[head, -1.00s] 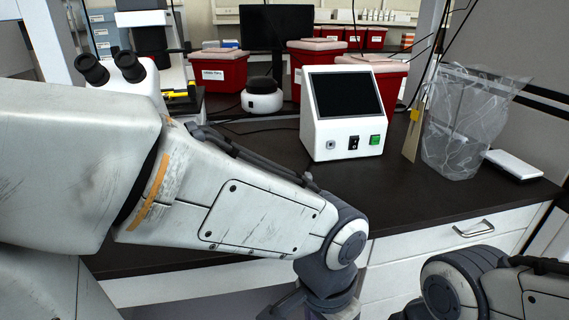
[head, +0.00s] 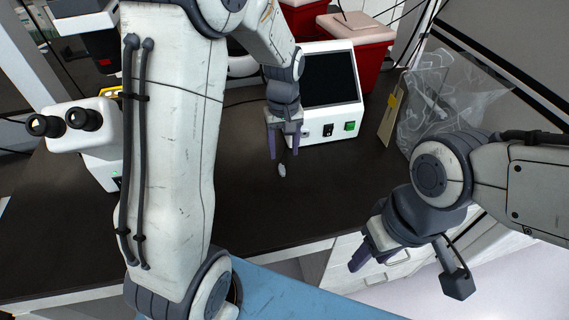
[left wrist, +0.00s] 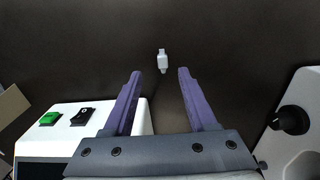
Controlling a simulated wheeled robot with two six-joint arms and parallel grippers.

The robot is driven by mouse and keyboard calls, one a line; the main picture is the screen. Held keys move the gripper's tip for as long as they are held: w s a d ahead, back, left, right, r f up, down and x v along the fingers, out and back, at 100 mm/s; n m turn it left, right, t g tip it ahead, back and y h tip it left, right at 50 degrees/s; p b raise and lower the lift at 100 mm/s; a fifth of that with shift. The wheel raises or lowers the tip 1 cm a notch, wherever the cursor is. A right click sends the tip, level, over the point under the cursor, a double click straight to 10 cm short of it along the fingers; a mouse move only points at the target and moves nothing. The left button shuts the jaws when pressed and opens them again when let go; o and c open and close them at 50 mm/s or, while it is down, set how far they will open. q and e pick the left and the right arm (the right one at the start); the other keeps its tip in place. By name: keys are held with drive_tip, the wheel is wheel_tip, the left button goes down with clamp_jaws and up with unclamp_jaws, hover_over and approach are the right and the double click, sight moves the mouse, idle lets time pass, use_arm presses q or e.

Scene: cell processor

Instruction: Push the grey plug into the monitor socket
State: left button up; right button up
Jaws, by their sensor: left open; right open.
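The small pale grey plug (head: 282,170) lies on the dark bench in front of the monitor. It also shows in the left wrist view (left wrist: 163,60), just beyond and between the fingertips. The white monitor (head: 350,117) has a dark screen, a black switch and a green switch. Its socket (head: 305,132) is at the lower left of the front, partly behind my left gripper. My left gripper (head: 284,153) is open and empty, pointing down just behind the plug, close to the monitor. My right gripper (head: 373,264) is open and empty near the bench's front edge.
A white microscope (head: 95,130) stands at the left. A clear bag (head: 440,100) and a tan card (head: 393,120) are right of the monitor. Red bins (head: 365,50) stand behind. The bench in front of the plug is clear.

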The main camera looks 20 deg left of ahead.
sight(282, 169)
use_arm(q)
drive_tip(key=shift+a+f+p, duration=0.2)
drive_tip(key=shift+f+p, duration=0.4)
drive_tip(key=shift+f, duration=2.85)
clamp_jaws()
